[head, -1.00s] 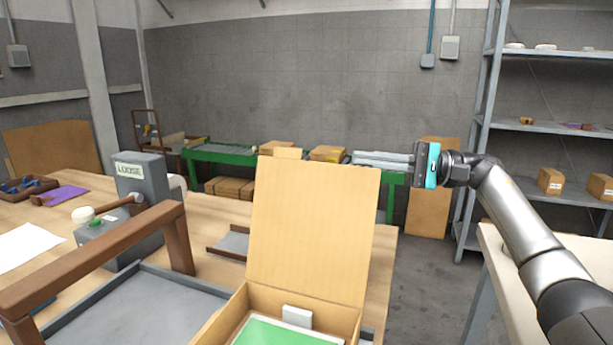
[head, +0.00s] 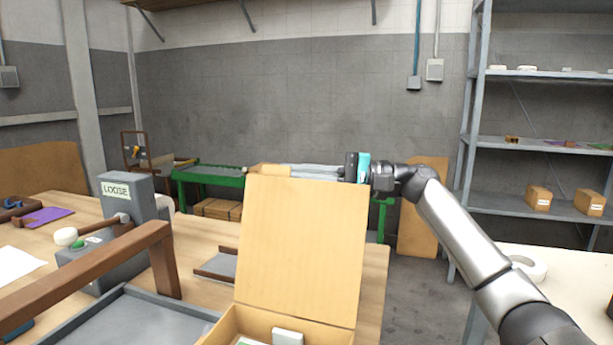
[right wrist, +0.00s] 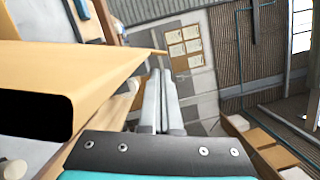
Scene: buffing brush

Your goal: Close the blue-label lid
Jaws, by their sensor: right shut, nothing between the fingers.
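A light wooden box (head: 232,325) stands at the front of the bench, cut off by the bottom of the head view. Its lid (head: 300,245) stands open, nearly upright. No blue label shows on the lid's visible face. A small white block (head: 287,337) is inside the box. My right gripper (head: 290,170) lies along the lid's top edge, at or behind it, fingers pointing left. Its fingers (right wrist: 160,88) are together and empty in the right wrist view, with the lid (right wrist: 100,62) to their left. Whether they touch the lid I cannot tell. My left gripper is out of view.
A brown wooden frame (head: 95,275) over a grey tray (head: 140,322) stands left of the box. A grey machine marked LOOSE (head: 122,195) is farther left. A pale table (head: 530,295) stands at right. Shelves (head: 530,145) and a green-framed conveyor (head: 205,178) are behind.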

